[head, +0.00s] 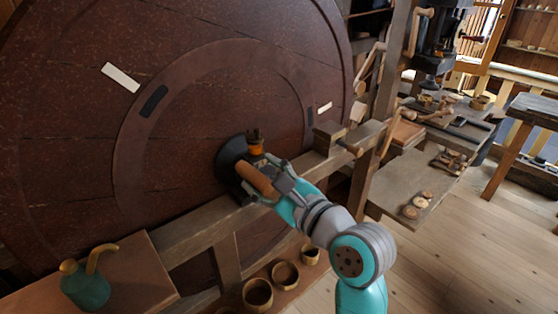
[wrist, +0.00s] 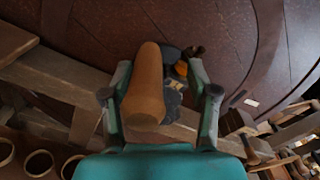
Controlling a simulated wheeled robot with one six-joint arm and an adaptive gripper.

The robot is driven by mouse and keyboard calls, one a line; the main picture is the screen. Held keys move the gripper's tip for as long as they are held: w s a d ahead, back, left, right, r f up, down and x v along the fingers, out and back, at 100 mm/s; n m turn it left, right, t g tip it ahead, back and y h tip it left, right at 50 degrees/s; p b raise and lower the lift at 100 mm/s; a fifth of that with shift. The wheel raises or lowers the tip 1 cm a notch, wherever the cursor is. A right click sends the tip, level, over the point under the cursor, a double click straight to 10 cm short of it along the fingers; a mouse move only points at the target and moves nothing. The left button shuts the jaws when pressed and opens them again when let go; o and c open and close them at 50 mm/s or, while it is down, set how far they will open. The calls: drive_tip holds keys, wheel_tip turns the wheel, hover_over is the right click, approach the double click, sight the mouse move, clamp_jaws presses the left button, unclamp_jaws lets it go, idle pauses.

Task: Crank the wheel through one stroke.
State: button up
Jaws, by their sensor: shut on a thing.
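The large dark red-brown wheel (head: 60,150) stands upright and fills the left of the head view; its planks also show in the wrist view (wrist: 110,30). A black crank hub (head: 231,152) sits near its middle, with an orange and brown fitting (head: 256,147) beside it. A wooden crank handle (head: 258,180) sticks out towards me. My gripper (head: 272,178) is shut on this handle. In the wrist view the handle (wrist: 148,85) lies between the fingers, nearer the left one. A white mark (head: 121,77) and a black mark (head: 153,100) show on the wheel's upper left.
A wooden beam (head: 200,228) runs across the wheel's front, close below my gripper. Wooden bowls (head: 285,274) stand below it. A teal oil can (head: 86,284) stands on a bench at lower left. Workbenches with wooden pieces (head: 410,212) are at right; the floor (head: 460,270) there is clear.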

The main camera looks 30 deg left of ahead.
drive_tip(key=shift+w+d+r+m, duration=0.25)
drive_tip(key=shift+w+r+m, duration=0.05)
drive_tip(key=shift+w+m, duration=0.3)
drive_tip(key=shift+w+d+r+m, duration=0.3)
drive_tip(key=shift+w+m, duration=0.15)
drive_tip(key=shift+w, duration=0.1)
drive_tip(key=shift+w+d+r+m, duration=0.2)
drive_tip(key=shift+w+r+m, duration=0.1)
drive_tip(key=shift+w+m, duration=0.3)
drive_tip(key=shift+s, duration=0.1)
drive_tip(key=v, duration=1.1)
drive_tip(key=shift+f, duration=0.1)
idle(0.4)
